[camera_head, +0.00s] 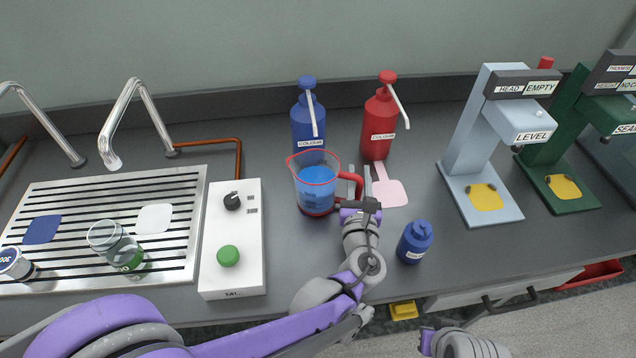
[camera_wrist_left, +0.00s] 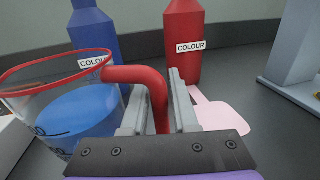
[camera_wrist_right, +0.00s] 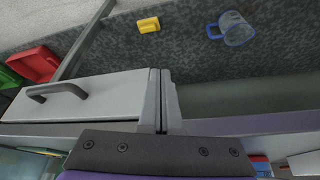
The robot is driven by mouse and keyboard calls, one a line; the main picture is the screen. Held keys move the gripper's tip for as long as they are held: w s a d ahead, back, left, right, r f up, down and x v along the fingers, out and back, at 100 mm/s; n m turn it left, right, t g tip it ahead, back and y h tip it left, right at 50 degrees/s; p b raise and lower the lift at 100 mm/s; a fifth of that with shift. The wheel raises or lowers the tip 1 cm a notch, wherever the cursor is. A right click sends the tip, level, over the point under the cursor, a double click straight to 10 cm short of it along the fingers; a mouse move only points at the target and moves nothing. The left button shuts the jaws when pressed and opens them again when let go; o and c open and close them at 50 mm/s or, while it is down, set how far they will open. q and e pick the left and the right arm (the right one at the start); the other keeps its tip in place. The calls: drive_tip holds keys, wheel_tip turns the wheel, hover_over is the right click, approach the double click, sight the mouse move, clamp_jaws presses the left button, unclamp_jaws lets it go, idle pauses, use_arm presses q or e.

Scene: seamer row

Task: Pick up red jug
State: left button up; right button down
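The red jug (camera_head: 318,184) is clear with a red rim, base and handle, and holds blue liquid. It stands upright on the counter in front of the blue bottle. My left gripper (camera_head: 358,186) is at its handle. In the left wrist view the jug (camera_wrist_left: 62,112) is at left, and its red handle (camera_wrist_left: 155,92) passes between the narrowly spaced fingers of my left gripper (camera_wrist_left: 160,105), which appear to meet it on both sides. My right gripper (camera_wrist_right: 161,98) is shut and empty in front of a drawer; its fingers touch each other.
Blue (camera_head: 308,128) and red (camera_head: 378,130) pump bottles stand behind the jug. A white control box (camera_head: 232,270) is at left; a small blue bottle (camera_head: 414,244) stands at right near the front edge. A grey seamer (camera_head: 470,150) is further right. A clear mug (camera_wrist_right: 236,30) lies on the floor.

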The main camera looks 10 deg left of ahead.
use_arm(q)
clamp_jaws()
idle(1.1)
